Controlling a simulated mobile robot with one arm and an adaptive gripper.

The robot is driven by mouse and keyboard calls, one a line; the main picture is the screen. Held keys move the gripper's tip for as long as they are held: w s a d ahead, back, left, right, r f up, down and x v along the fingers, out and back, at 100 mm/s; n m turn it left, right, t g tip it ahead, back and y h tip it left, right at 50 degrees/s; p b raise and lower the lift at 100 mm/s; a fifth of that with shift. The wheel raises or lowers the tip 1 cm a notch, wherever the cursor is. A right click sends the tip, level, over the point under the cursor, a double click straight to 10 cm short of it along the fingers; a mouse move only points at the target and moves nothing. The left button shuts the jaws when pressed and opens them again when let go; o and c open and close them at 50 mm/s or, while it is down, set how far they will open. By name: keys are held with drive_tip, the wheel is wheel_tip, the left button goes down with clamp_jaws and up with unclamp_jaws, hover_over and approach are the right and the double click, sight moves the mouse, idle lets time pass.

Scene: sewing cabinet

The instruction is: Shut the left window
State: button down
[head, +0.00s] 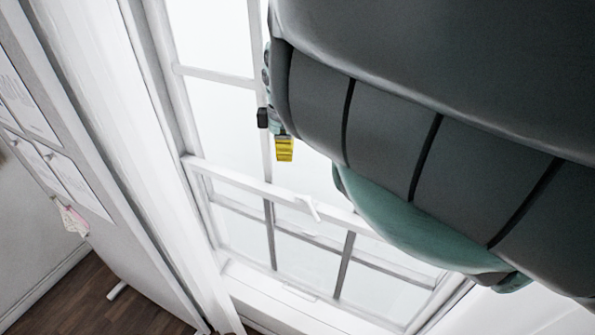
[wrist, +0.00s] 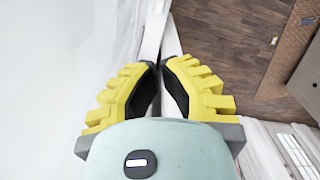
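A white-framed sash window (head: 235,176) fills the middle of the head view. A horizontal rail with a small white handle (head: 308,207) crosses it. Panes with darker bars show below this rail. Only one window is clearly in view, and its right part is hidden behind my arm. My gripper (head: 284,148) has yellow fingers and appears in front of the panes, just above the rail in the picture; I cannot tell whether it touches. In the wrist view my gripper (wrist: 160,66) has its dark pads almost together, with only a thin pale gap and nothing clearly held.
A white sill (head: 275,305) runs below the window. A pale board with papers (head: 70,180) stands at the left. Brown wooden floor (head: 95,295) shows at the lower left, and also at the upper right of the wrist view (wrist: 225,55).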

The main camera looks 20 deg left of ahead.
drive_tip(key=b, duration=0.3)
hover_over(289, 204)
wheel_tip(289, 204, down, 6)
drive_tip(key=r, duration=0.1)
drive_tip(key=f, duration=0.1)
drive_tip(key=f+p, duration=0.1)
drive_tip(key=w+a+f, duration=0.1)
drive_tip(key=f, duration=0.1)
drive_tip(key=shift+d+f+p, duration=0.15)
drive_tip(key=shift+f+p, duration=0.2)
drive_tip(key=shift+f, duration=2.1)
drive_tip(key=shift+f, duration=0.15)
wheel_tip(289, 204, down, 5)
drive_tip(key=b, duration=0.7)
drive_tip(key=shift+w+d+b, duration=0.1)
drive_tip(key=shift+w+b, duration=0.05)
drive_tip(key=shift+b, duration=0.15)
wheel_tip(289, 204, down, 11)
drive_tip(key=b, duration=1.2)
